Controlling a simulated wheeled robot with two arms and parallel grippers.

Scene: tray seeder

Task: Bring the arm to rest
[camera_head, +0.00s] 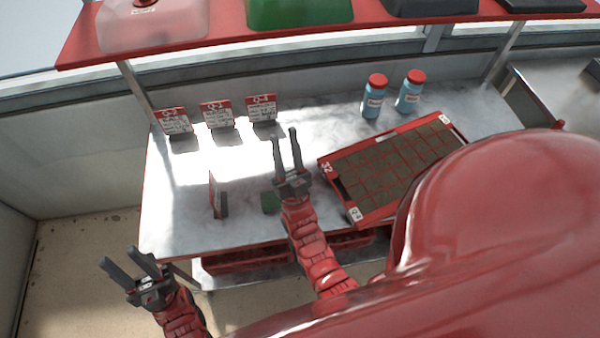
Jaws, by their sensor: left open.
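My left gripper (118,254) is at the lower left, beyond the table's front left corner and over the floor. Its two dark fingers are spread apart with nothing between them. My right gripper (285,136) is above the middle of the table (180,225), left of the planting tray. Its two fingers point away from me with a gap between them, and I see nothing held. A small green object (269,202) lies on the table beside the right wrist, partly hidden by it.
A red-rimmed tray (378,213) of soil cells lies on the right of the table. Two blue bottles with red caps (373,100) (409,95) stand behind it. Several label cards (218,114) stand at the back left. Another card (215,192) stands nearer. A red shelf (225,36) hangs above.

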